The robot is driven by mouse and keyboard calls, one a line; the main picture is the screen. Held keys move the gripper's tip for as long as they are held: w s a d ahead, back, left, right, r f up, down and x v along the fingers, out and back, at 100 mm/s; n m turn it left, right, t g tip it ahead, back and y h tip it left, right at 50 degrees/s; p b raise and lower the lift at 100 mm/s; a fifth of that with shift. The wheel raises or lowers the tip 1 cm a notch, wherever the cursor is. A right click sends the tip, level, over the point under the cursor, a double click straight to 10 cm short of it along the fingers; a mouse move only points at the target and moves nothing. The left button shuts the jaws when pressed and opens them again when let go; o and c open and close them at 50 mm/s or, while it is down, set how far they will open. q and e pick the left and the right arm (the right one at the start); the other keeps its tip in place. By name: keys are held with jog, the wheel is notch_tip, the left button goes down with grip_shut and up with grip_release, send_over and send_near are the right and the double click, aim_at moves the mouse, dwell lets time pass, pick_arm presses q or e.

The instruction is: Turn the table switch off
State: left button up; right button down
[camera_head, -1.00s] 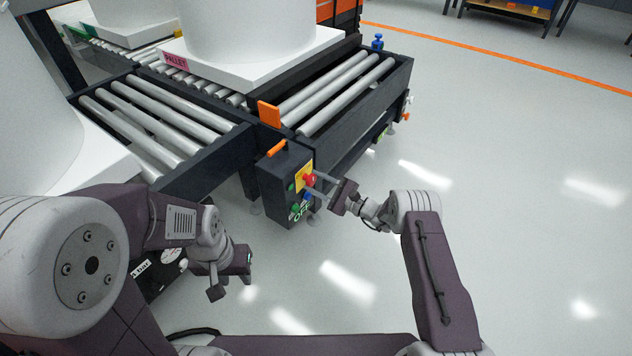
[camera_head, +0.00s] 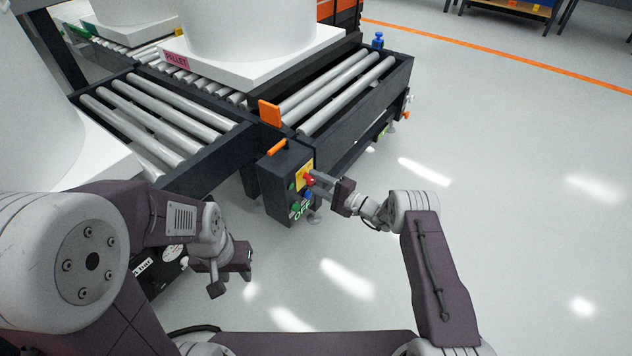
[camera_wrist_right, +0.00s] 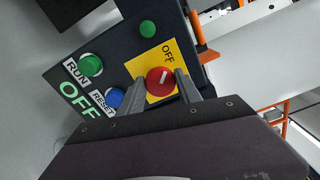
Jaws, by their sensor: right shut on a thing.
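The table switch is a red knob (camera_wrist_right: 160,81) with a white pointer line on a yellow plate (camera_wrist_right: 143,65) marked OFF. It sits on the dark control box (camera_head: 278,190) at the conveyor's corner, and the knob also shows in the head view (camera_head: 309,179). My right gripper (camera_head: 316,180) is at the knob, its two fingers on either side of it and shut on it. In the right wrist view the fingers (camera_wrist_right: 165,85) flank the knob. My left gripper (camera_head: 232,277) hangs at lower left, away from the box; its fingers look apart with nothing between them.
The box also carries a green RUN button (camera_wrist_right: 90,65), a blue RESET button (camera_wrist_right: 114,98) and another green button (camera_wrist_right: 147,29). Roller conveyors (camera_head: 345,95) with a white tank on a pallet (camera_head: 255,62) stand behind. The floor at right is clear.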

jog(key=shift+f, duration=0.1)
dwell(0.4)
jog(key=c, duration=0.8)
grip_release()
jog(key=shift+s+d+r+p, duration=0.2)
jog(key=shift+d+p, duration=0.15)
jog(key=shift+p, duration=0.1)
jog(key=p+v, duration=0.4)
jog(key=v, duration=0.4)
jog(key=shift+s+d+f, duration=0.1)
jog(key=shift+s+f, duration=0.05)
jog(key=shift+f, duration=0.05)
